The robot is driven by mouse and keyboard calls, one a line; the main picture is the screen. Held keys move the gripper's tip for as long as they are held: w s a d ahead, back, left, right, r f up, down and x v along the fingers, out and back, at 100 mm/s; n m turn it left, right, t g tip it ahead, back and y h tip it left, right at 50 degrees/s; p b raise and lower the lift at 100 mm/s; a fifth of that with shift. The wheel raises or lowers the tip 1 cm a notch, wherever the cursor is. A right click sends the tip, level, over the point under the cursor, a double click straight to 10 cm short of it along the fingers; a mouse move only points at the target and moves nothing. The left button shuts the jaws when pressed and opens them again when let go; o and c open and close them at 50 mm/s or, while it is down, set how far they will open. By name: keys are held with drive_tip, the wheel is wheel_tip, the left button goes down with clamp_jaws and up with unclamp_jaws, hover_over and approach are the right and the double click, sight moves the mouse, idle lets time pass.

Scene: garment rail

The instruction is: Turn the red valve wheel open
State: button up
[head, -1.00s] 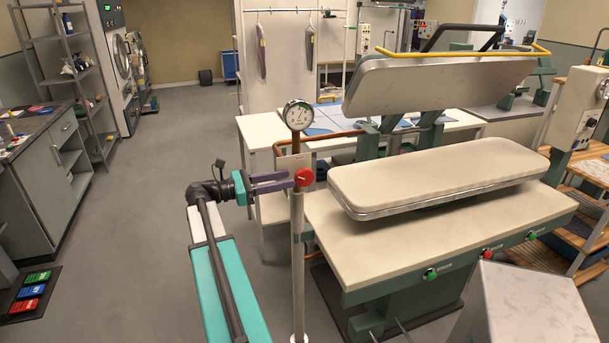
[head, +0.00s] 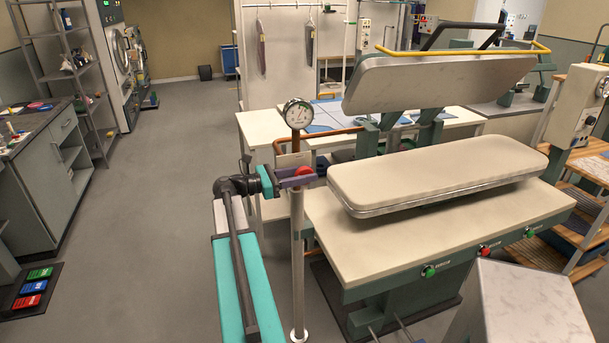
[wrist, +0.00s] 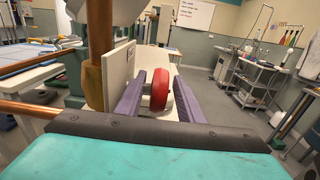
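The red valve wheel (head: 305,171) is mounted near the top of a grey vertical pipe, just below the round pressure gauge (head: 298,113). My gripper (head: 297,178) has reached the wheel from the left. In the wrist view the red wheel (wrist: 160,90) stands edge-on between the two purple fingers of my gripper (wrist: 156,93). Slim gaps show between the fingers and the wheel, so it is around the wheel but not closed on it. In the head view the fingers partly hide the wheel.
A pale plate (wrist: 119,78) and a copper pipe (wrist: 99,50) stand close to the left finger. The pressing table (head: 430,225) with its padded board lies right of the pipe. The floor (head: 130,230) to the left is clear.

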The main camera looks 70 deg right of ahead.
clamp_jaws()
drive_tip(key=shift+f+g, duration=0.1)
drive_tip(key=shift+g, duration=0.2)
drive_tip(key=shift+w+f+g+h+b, duration=0.1)
drive_tip(key=shift+g+h+b, duration=0.9)
drive_tip(key=shift+g+h, duration=0.1)
drive_tip(key=shift+a+g+h+b, duration=0.1)
drive_tip(key=shift+g+h+b, duration=0.6)
drive_tip(key=shift+g, duration=0.1)
drive_tip(key=shift+o, duration=0.9)
unclamp_jaws()
